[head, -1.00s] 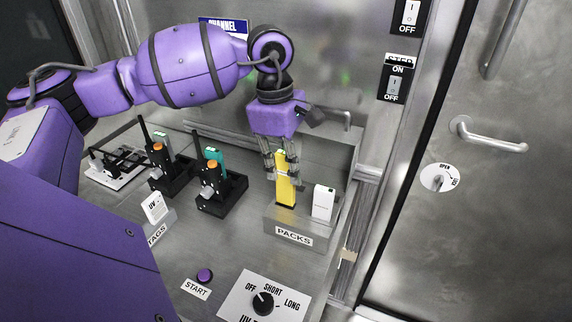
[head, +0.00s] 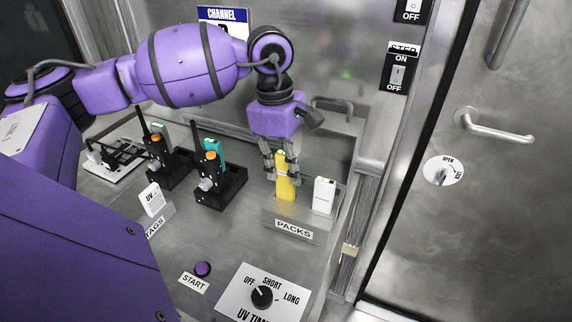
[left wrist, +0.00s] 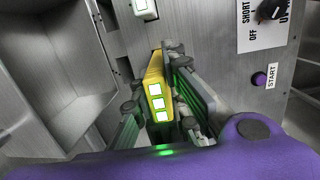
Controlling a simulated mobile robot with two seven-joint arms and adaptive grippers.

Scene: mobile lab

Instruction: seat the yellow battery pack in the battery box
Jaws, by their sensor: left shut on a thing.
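The yellow battery pack (head: 286,187) stands upright at the PACKS holder (head: 290,228). My left gripper (head: 282,172) comes down from above and is shut on its upper part. In the left wrist view the yellow pack (left wrist: 157,95) sits between the two fingers (left wrist: 160,105), its lit green-white end facing the camera. I cannot tell whether the pack's lower end is clear of the holder. No thing in view is labelled as the battery box. My right gripper does not show.
A white pack (head: 324,196) stands right of the yellow one. Black holders with radios (head: 215,185) stand left, near a UV tag (head: 152,199). A START button (head: 203,269) and UV timer dial (head: 262,296) are in front. A wall lies behind.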

